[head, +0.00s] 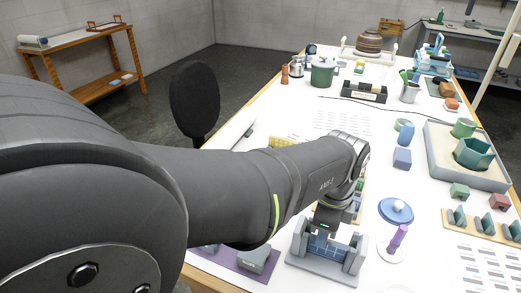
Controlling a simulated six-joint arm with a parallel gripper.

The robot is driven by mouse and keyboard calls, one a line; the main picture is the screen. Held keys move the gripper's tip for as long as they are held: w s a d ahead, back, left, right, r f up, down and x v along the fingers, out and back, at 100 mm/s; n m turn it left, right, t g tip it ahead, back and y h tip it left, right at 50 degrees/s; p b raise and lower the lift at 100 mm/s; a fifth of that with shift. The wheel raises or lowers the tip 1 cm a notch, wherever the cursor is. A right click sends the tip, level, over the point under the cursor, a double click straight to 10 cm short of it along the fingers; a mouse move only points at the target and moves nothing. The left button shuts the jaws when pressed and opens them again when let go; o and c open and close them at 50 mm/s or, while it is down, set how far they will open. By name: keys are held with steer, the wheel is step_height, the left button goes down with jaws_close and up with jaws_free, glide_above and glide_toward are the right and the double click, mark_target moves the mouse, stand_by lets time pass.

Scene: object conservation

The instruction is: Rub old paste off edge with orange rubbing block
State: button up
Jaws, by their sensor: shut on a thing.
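My gripper (328,226) points down at the front centre of the table, above a grey stand (297,246) with upright end walls. A blue panel with pale grid lines (322,246) stands between those walls, just under the gripper. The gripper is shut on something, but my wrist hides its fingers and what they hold. A small orange piece (452,103) lies at the back right; I cannot tell whether it is the rubbing block. Old paste on an edge is too small to make out.
A purple mat (225,263) with grey blocks lies left of the stand. A blue disc (394,213) and a purple upright piece (398,237) stand to its right. A sand-filled tray (440,150) with a green pot is at the right. White table shows between them.

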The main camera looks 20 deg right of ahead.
mark_target(336, 244)
steer(key=shift+s+d, duration=1.15)
steer(key=shift+s, duration=0.1)
steer(key=shift+w+a, duration=0.1)
steer(key=shift+w+a, duration=1.05)
steer(key=shift+w, duration=0.1)
steer(key=shift+s+d, duration=1.2)
steer(key=shift+s, duration=0.05)
steer(key=shift+w+a, duration=0.1)
steer(key=shift+w+a, duration=1.1)
steer(key=shift+a, duration=0.05)
steer(key=shift+d, duration=0.15)
